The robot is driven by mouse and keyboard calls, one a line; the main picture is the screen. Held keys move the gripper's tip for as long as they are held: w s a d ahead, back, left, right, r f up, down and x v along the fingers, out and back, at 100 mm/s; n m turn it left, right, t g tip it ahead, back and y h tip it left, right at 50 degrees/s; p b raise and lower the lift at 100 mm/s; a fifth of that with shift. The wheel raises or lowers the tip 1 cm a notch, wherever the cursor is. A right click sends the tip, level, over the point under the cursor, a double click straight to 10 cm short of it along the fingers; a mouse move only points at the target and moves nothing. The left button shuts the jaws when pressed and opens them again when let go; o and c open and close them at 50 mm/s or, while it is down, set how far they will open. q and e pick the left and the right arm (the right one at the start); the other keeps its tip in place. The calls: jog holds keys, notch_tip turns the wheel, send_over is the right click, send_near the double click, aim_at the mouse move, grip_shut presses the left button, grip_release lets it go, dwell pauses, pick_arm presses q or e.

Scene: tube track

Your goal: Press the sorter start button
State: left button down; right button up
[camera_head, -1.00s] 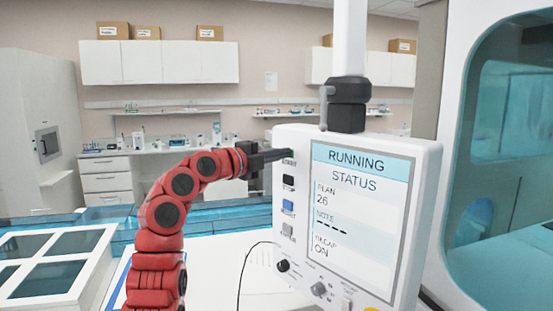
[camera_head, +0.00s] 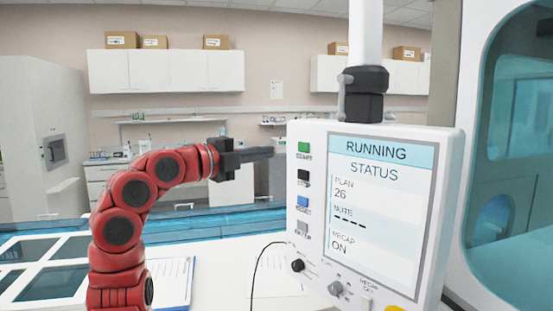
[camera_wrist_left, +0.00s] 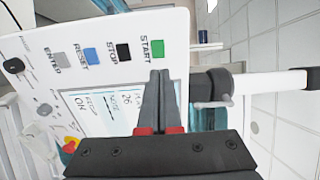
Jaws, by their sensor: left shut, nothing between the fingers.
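The sorter control panel (camera_head: 311,245) is a white box with a screen (camera_head: 382,205) that reads RUNNING, STATUS, PLAN 26, RECAP ON. The green START button (camera_head: 304,148) is the top one in the column left of the screen. It also shows in the left wrist view (camera_wrist_left: 157,49). My left gripper (camera_head: 272,152) is shut and empty. Its tips are left of the panel at about the START button's height, apart from it. In the left wrist view the closed fingertips (camera_wrist_left: 159,73) point toward the START button, just short of it in the picture. My right gripper is not in view.
Black STOP (camera_head: 303,178), blue RESET (camera_head: 302,201) and grey ENTER (camera_head: 302,227) buttons sit below START. Knobs (camera_head: 335,288) line the panel's lower part. A clipboard (camera_head: 172,277) lies on the white table. A large glass-fronted machine (camera_head: 510,150) stands at right.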

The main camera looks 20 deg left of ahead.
pick_arm(q)
jog(key=v, duration=0.3)
jog(key=shift+a, duration=0.4)
jog(key=shift+a, duration=0.1)
